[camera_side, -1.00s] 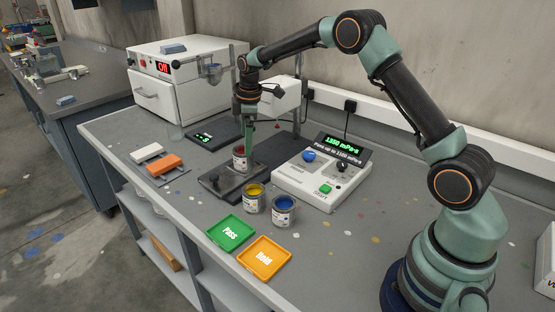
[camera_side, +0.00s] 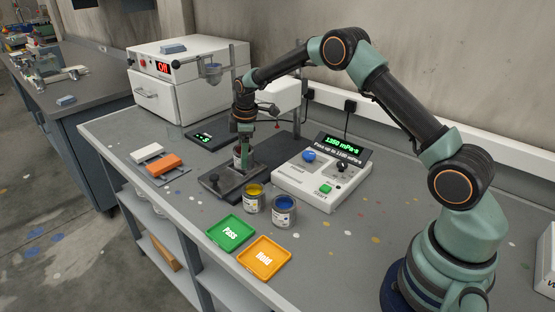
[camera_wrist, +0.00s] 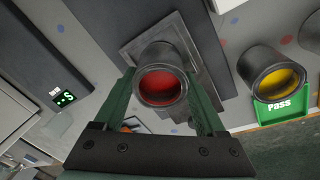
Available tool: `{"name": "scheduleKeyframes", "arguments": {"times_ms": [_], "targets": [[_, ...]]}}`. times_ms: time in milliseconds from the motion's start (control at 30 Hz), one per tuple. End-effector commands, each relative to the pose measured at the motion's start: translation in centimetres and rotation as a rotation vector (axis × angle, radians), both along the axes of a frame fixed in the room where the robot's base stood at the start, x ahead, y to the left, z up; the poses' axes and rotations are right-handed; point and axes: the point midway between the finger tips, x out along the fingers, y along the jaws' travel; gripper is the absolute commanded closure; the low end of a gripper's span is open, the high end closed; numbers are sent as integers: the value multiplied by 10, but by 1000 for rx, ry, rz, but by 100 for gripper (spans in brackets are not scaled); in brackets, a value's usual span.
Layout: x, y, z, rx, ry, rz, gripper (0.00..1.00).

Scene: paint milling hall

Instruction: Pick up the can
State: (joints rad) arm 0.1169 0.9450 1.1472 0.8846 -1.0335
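An open can with red paint (camera_side: 237,158) stands upright on the dark stand plate (camera_side: 222,186) of the viscometer. My gripper (camera_side: 243,160) is lowered over it, pointing down, and one finger hides part of the can in the side view. In the wrist view the red can (camera_wrist: 160,82) sits between my two fingers (camera_wrist: 160,95), one on each side. The fingers are spread apart; contact with the can cannot be made out. A yellow-paint can (camera_side: 254,200) and a blue-paint can (camera_side: 284,211) stand in front, clear of my gripper.
The green Pass tray (camera_side: 230,233) and orange Hold tray (camera_side: 264,258) are empty at the front. A dark scale (camera_side: 205,137) and white oven (camera_side: 185,90) stand behind left.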

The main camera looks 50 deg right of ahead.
Motion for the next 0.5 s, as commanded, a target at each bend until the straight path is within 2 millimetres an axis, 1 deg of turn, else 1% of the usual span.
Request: {"name": "scheduleKeyframes", "arguments": {"times_ms": [333,500], "targets": [[0,0,1,0,0,0,92],[1,0,14,0,-4,0,92]]}}
